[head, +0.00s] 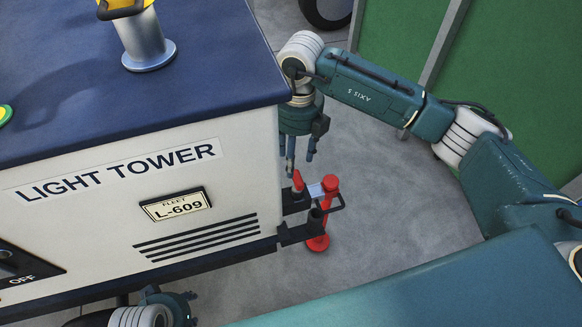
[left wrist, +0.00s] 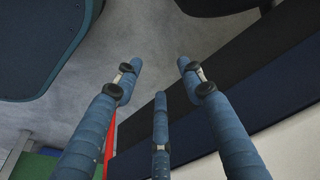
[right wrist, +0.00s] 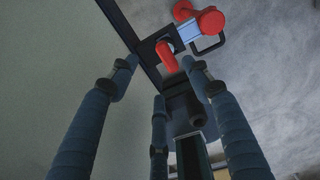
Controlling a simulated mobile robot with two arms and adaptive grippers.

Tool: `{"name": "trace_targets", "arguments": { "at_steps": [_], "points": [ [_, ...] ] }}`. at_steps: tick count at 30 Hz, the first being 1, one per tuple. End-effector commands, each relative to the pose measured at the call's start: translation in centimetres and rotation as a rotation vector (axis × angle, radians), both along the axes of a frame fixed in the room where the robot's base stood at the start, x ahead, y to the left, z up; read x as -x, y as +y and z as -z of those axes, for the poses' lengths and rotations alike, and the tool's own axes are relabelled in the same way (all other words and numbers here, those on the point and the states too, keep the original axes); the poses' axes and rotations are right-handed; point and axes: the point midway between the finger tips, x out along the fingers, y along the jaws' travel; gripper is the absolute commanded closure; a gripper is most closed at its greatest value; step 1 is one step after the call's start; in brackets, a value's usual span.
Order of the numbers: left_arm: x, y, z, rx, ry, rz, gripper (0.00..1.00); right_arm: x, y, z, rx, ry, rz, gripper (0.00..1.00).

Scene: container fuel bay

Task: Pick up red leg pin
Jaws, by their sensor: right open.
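The red leg pin (head: 298,181) stands on a dark bracket at the corner of the light tower (head: 200,190). My right gripper (head: 299,164) is open above it, fingers pointing down. In the right wrist view the red pin (right wrist: 167,57) shows between and beyond the spread fingertips (right wrist: 160,66); I see no grip on it. My left gripper (head: 180,306) is partly visible low in the head view, beside the tower's lower edge. In the left wrist view its fingers (left wrist: 159,68) are spread with nothing between them.
A red post with a round foot (head: 323,215) stands beside the bracket, with a black loop handle (right wrist: 209,45) close by. The tower's blue top (head: 220,75) overhangs near my right gripper. Green panels (head: 400,45) stand behind. Grey floor is clear around the post.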

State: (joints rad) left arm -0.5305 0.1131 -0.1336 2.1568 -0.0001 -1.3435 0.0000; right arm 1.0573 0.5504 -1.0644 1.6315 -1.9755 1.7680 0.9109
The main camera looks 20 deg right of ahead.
Motion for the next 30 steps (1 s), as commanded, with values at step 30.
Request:
{"name": "trace_targets", "arguments": {
  "at_steps": [30],
  "points": [
    [1.2,0.3,-6.8,0.001,-0.034,-0.005,0.60,0.7,-0.1,10.9,0.036,-0.003,-0.019,0.51]
  ]
}}
